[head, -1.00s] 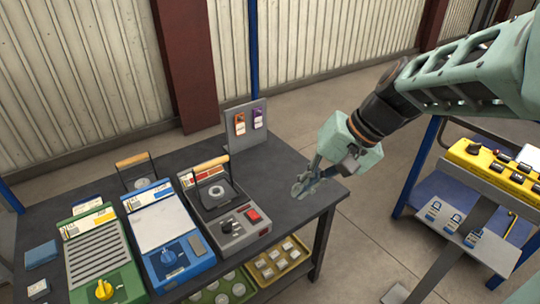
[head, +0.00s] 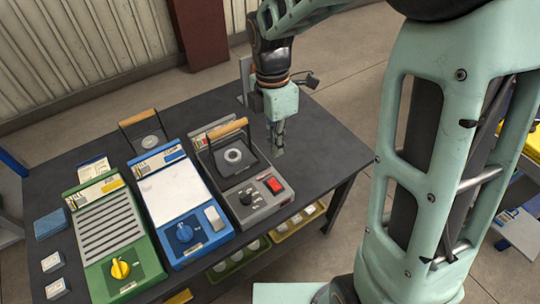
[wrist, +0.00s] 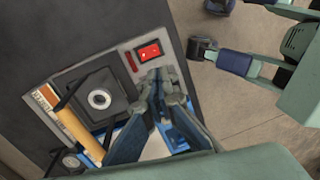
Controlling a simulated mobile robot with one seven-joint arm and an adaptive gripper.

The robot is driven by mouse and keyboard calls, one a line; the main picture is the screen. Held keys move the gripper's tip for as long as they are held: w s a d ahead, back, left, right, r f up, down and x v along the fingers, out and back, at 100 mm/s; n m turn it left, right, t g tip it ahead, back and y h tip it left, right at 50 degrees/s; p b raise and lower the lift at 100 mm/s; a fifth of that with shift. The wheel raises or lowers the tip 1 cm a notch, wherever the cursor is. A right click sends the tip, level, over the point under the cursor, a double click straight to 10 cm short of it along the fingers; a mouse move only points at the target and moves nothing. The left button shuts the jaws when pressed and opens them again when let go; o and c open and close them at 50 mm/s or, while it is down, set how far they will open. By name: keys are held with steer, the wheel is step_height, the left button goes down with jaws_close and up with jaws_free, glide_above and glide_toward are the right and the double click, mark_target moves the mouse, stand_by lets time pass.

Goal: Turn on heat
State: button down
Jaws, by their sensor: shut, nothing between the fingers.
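The grey furnace unit (head: 262,208) stands at the right end of a row of three units on the dark table. It has a black lid with a round centre and a wooden handle (head: 228,130). On its front panel are a black knob (head: 245,196) and a red rocker switch (head: 273,185), which also shows in the wrist view (wrist: 148,52). My gripper (head: 279,152) points down, shut and empty, above the table just behind and right of the furnace's panel. In the wrist view its fingers (wrist: 158,76) overlap the panel beside the red switch and hide the knob.
A blue unit (head: 172,198) with a blue knob and a green unit (head: 105,235) with a yellow knob stand left of the furnace. Trays (head: 300,222) sit on a lower shelf. The table's right part (head: 325,150) is bare.

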steer(key=shift+w+a+n, duration=0.3)
steer(key=shift+w+n, duration=0.05)
steer(key=shift+n, duration=0.25)
steer(key=shift+f, duration=0.1)
steer(key=b, duration=0.2)
glide_toward(278, 187)
steer(key=f, duration=0.6)
steer(key=shift+s+f, duration=0.35)
steer(key=shift+s, duration=0.05)
